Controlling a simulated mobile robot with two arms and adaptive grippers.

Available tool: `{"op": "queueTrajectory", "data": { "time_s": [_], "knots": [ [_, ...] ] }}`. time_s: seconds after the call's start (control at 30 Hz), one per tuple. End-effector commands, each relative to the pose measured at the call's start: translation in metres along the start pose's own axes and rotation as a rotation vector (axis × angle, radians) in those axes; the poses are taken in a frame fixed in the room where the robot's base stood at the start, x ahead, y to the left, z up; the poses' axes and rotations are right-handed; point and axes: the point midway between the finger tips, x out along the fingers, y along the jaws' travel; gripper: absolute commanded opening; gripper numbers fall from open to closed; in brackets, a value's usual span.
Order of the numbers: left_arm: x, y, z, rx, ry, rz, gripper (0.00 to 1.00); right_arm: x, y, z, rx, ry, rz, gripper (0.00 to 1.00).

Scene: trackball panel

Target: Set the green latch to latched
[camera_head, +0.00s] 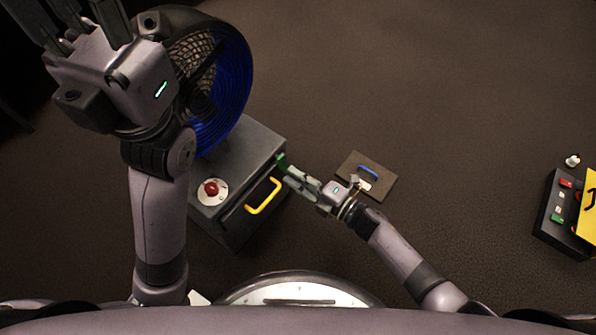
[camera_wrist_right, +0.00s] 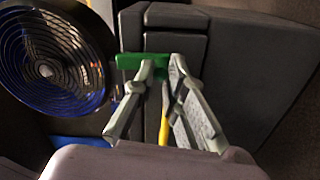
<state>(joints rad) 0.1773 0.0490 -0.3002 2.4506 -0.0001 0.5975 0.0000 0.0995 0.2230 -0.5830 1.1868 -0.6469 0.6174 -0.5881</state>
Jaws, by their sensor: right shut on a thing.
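The green latch (camera_head: 281,160) is at the upper right corner of the dark grey box (camera_head: 250,148). It also shows in the right wrist view as a green bar (camera_wrist_right: 128,61) lying sideways across the box's front edge. My right gripper (camera_head: 287,168) is shut on the green latch, and its fingertips (camera_wrist_right: 162,68) partly cover it. My left gripper (camera_head: 72,15) is raised at the upper left, away from the box. Its fingers are spread apart, and the picture's top edge cuts off their tips.
A yellow handle (camera_head: 263,197) is on the box front, below my right gripper. A red button (camera_head: 211,187) is on the box top. A blue fan (camera_head: 238,85) stands behind. A brown board with a blue handle (camera_head: 368,172) lies right of it. A button box (camera_head: 556,215) is far right.

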Motion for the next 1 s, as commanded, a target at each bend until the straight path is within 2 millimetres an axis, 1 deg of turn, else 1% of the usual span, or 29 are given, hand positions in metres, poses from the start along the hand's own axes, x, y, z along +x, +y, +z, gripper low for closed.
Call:
{"op": "queueTrajectory", "data": {
  "time_s": [0.2,0.6,0.63,0.9,1.0],
  "knots": [
    [-0.0006,-0.0003,0.0000,-0.001,-0.003,-0.003,0.33,-0.0009,-0.0026,-0.0013,0.035,-0.002,-0.005,0.00],
    [-0.0010,-0.0002,-0.0001,-0.002,-0.002,-0.003,0.33,-0.0009,-0.0034,-0.0020,0.039,-0.001,-0.006,0.00],
    [-0.0011,-0.0003,0.0000,-0.002,-0.002,-0.003,0.33,-0.0009,-0.0034,-0.0020,0.039,-0.001,-0.006,0.14],
    [-0.0019,-0.0003,0.0009,-0.002,-0.008,-0.004,0.33,-0.0008,-0.0030,-0.0021,0.039,0.000,-0.005,0.32],
    [-0.0020,-0.0004,0.0012,-0.002,-0.009,-0.004,0.33,-0.0005,-0.0022,-0.0021,0.038,0.000,-0.003,0.33]
  ]
}}
